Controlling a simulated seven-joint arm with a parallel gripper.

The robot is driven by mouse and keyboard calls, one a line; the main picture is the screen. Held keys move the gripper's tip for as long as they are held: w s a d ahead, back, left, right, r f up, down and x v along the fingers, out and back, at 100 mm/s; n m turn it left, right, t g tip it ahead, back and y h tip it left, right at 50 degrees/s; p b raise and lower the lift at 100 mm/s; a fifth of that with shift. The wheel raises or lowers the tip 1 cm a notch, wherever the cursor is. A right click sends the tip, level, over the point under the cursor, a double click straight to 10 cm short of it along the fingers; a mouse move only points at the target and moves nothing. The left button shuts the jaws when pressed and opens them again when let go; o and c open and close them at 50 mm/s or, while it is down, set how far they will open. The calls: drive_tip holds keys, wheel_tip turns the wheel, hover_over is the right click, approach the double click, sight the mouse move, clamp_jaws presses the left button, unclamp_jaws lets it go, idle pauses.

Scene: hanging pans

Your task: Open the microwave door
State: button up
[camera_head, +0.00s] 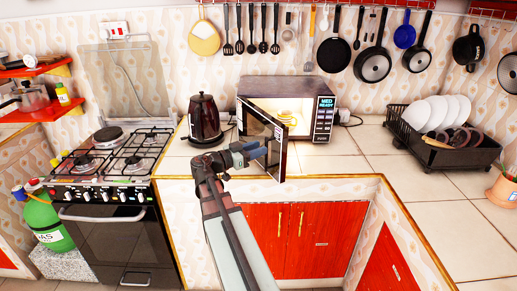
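The microwave (322,122) stands on the tiled counter against the back wall, with a lit panel at its right. Its dark door (262,122) is partly open, swung out from the left side toward me, and part of the lit inside shows. A pale yellow item (288,117) is inside, too small to name. My gripper (265,147) is at the outer face of the door, near its free edge. It overlaps the door in the picture; whether it touches or grips it is unclear. The fingers are too small to tell open from shut.
A dark kettle (204,118) stands just left of the microwave, near the door. A black dish rack (440,150) with white plates is at the right. A gas stove (110,160) is at the left. Bare counter (340,165) lies right of the door. Pans hang above.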

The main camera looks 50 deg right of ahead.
drive_tip(key=v, duration=1.2)
drive_tip(key=shift+a, duration=0.3)
drive_tip(key=shift+w, duration=0.15)
drive_tip(key=w+a+f+n+t+y, duration=0.2)
drive_tip(key=f+n+y, duration=0.2)
drive_tip(key=f+n, duration=0.35)
drive_tip(key=w+a+f+n+t+y, duration=0.2)
drive_tip(key=f+n+t+y, duration=0.1)
drive_tip(key=f+n, duration=0.45)
drive_tip(key=s+a+f+n+y, duration=0.1)
drive_tip(key=s+a+f+y, duration=0.2)
drive_tip(key=f, duration=0.4)
drive_tip(key=s+a+f+n+g+y, duration=0.1)
drive_tip(key=a+f+n+y, duration=0.1)
drive_tip(key=a+f, duration=0.5)
drive_tip(key=s+a+f+n+y, duration=0.1)
drive_tip(key=a+f+y, duration=0.2)
drive_tip(key=f, duration=0.5)
drive_tip(key=s+a+f+g+y, duration=0.3)
drive_tip(key=s+a+f, duration=0.6)
drive_tip(key=s+f, duration=0.45)
drive_tip(key=s+a+f+g, duration=0.2)
drive_tip(key=s+f, duration=0.3)
drive_tip(key=s, duration=0.4)
drive_tip(key=s+a+f+n+g, duration=0.1)
drive_tip(key=s+a+f+g, duration=0.1)
drive_tip(key=s+f, duration=0.3)
drive_tip(key=s, duration=0.4)
